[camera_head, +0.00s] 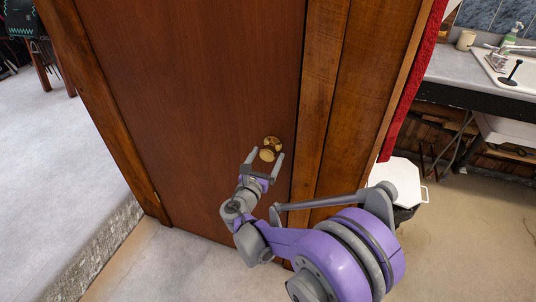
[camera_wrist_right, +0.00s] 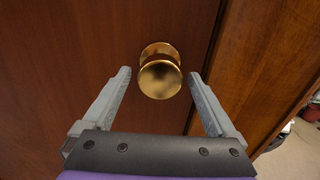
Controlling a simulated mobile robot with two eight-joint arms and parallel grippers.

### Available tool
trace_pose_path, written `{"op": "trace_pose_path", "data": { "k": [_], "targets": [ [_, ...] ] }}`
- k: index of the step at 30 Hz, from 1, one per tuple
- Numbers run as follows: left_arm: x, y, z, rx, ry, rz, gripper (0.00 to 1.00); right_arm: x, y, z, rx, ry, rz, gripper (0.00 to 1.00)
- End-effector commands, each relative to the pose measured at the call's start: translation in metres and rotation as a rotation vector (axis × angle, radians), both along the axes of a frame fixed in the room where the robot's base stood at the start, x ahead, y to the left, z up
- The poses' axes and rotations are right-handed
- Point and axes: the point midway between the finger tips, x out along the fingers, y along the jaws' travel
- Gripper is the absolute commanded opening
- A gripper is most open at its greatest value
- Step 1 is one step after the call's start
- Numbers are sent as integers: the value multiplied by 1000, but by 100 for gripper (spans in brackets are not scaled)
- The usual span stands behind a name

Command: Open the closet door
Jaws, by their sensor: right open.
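The closet door (camera_head: 200,95) is a reddish-brown wooden panel, and it looks shut in its frame. A round brass knob (camera_head: 272,146) sits near its right edge. My right gripper (camera_head: 264,158) is open in front of the knob. In the right wrist view the knob (camera_wrist_right: 160,72) lies centred between the two finger lines, just ahead of the fingertips. I cannot tell whether the fingertips touch the door (camera_wrist_right: 75,60). The fingers do not hold the knob. My left gripper is not in view.
A wooden door frame (camera_head: 345,90) stands right of the door. Farther right are a red cloth (camera_head: 412,85), a white-lidded bin (camera_head: 400,183) and a counter with a sink (camera_head: 510,75). Grey floor (camera_head: 40,130) with a rough stone edge lies left.

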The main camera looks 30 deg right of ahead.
Motion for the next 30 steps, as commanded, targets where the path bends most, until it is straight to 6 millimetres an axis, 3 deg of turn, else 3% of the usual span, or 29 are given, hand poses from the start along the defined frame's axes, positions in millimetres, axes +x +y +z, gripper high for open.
{"op": "trace_pose_path", "data": {
  "k": [13,27,29,30],
  "targets": [
    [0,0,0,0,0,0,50,9,-11,0,1,0,0,92],
    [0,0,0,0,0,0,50,9,-10,0,1,0,0,9],
    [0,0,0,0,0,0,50,9,-10,0,1,0,0,0],
    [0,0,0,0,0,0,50,9,-10,0,1,0,0,0]
  ]
}}
